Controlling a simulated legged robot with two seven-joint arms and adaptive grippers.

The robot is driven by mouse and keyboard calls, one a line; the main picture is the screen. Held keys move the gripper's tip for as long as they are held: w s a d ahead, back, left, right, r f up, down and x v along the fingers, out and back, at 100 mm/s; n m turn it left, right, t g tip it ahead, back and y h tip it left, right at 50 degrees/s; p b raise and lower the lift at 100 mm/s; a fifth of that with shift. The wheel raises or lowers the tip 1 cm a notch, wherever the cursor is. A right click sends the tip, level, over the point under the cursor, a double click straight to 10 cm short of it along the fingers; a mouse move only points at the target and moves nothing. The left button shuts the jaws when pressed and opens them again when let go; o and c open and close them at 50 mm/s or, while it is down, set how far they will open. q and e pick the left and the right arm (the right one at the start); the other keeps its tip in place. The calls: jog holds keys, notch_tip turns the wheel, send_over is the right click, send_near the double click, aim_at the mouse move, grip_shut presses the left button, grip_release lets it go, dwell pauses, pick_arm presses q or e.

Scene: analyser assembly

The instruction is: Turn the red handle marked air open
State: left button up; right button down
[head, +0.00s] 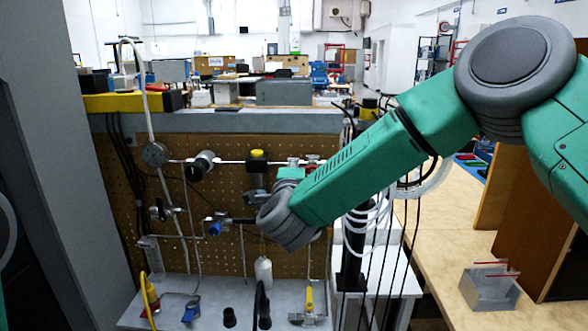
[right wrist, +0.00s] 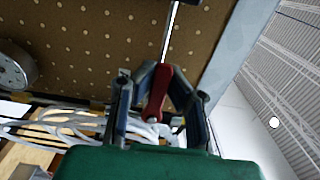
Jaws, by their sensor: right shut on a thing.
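The red handle (right wrist: 157,92) shows in the right wrist view between the dark fingers of my right gripper (right wrist: 157,105), slanting up from a fitting at its lower end. The gripper is shut on it; the exact contact points are hard to make out. A thin metal pipe runs up beyond the handle along the pegboard. In the head view my right arm reaches to the pegboard (head: 120,215) and its forearm and wrist hide the fingers. Small red parts (head: 313,158) show on the pipe line just above the forearm. No air marking is readable. My left gripper is not in view.
Valves and a round gauge (head: 154,154) sit on the pegboard left of my arm. A blue-knobbed valve (head: 216,226) is near my wrist. White hoses and dark cables hang right of the board. A clear box (head: 489,289) stands on the wooden table at right.

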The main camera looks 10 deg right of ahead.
jog(key=shift+s+a+f+n, duration=0.15)
jog(key=shift+f+n, duration=0.15)
jog(key=shift+f, duration=0.15)
jog(key=c, duration=1.8)
grip_release()
jog(key=shift+o, duration=1.3)
jog(key=shift+r, duration=0.15)
jog(key=shift+r, duration=0.1)
jog(key=v, duration=1.1)
jog(key=shift+s+a, duration=0.25)
jog(key=shift+s, duration=0.05)
